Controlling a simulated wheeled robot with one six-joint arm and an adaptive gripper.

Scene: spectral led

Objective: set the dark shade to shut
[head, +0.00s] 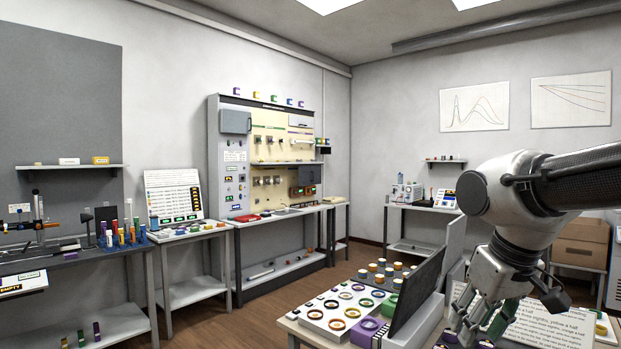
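No label marks the dark shade, so I cannot tell for sure which thing it is. A tilted dark panel (416,291) stands upright on the near table, just left of my gripper. A smaller dark panel (308,175) sits at the right of the tall equipment board (270,160) by the far wall. My gripper (480,325) hangs low at the right, pointing down over the near table, apart from both panels. Its fingers are partly lost against the things behind them, and I cannot tell whether it is open or shut.
The near table holds a white tray (326,325) of coloured rings, several small jars (381,268) and a printed sheet (550,325). A sloped sign board (173,194) and a dark bench (75,258) stand at the left. Brown floor (250,312) is clear in the middle.

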